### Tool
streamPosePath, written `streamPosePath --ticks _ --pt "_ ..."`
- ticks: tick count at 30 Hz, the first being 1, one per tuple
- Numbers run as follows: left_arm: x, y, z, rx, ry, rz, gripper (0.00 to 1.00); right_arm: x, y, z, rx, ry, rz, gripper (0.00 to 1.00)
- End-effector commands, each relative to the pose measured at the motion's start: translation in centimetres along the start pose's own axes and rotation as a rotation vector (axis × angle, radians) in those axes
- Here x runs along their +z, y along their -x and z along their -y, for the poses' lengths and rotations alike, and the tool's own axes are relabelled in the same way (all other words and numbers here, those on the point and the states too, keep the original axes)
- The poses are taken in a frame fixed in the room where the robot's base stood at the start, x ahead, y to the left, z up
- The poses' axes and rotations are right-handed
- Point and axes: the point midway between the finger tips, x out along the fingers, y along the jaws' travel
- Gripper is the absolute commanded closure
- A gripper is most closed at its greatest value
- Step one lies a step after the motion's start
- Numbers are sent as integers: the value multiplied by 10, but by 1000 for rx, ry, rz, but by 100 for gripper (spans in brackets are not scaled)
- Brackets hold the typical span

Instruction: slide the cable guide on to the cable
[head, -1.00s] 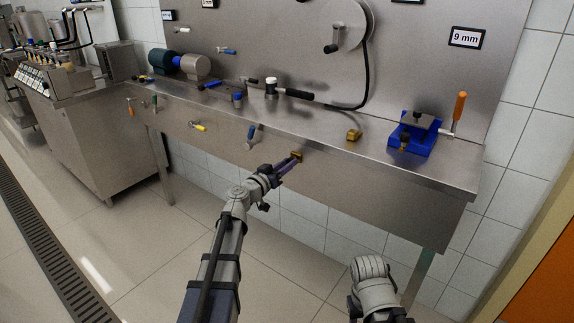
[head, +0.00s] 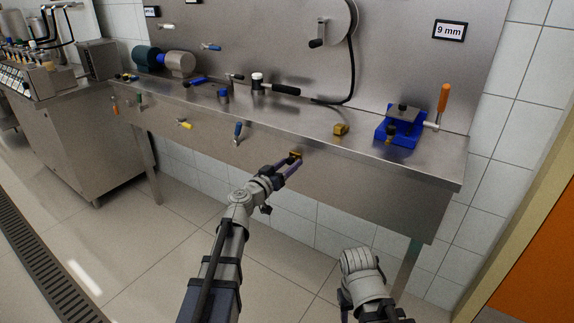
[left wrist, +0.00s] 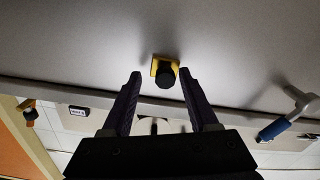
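A small yellow piece with a black knob-like part (left wrist: 164,72) shows between and just beyond my left fingertips in the left wrist view. It is close to the grey bench front; contact with it cannot be told. In the head view it is a small dark and yellow spot (head: 296,154). My left gripper (head: 289,165) is open, with gaps between the piece and both purple fingers (left wrist: 160,80). A black cable (head: 352,75) hangs from the reel (head: 328,25) down to the bench top. My right arm shows at the lower right; its gripper is not visible.
The steel bench (head: 300,125) carries a brass-coloured block (head: 340,129), a blue fixture (head: 402,130) with an orange handle (head: 444,100), and a black-handled tool (head: 283,90). A blue-handled tool (head: 238,132) hangs on the bench front. The floor before the bench is clear.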

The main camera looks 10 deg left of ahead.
Motion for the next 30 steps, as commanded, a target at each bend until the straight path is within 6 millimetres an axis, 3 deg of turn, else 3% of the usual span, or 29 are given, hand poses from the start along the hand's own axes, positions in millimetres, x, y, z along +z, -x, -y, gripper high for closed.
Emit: streamPosePath --ticks 11,24,30 --pt "0 5 2 -4 0 -1 38 0 0 0 0 0 0 50" --pt "0 68 0 -4 0 -1 38 0 0 0 0 0 0 50" --pt "0 79 0 -2 0 0 38 0 0 0 0 0 0 50"
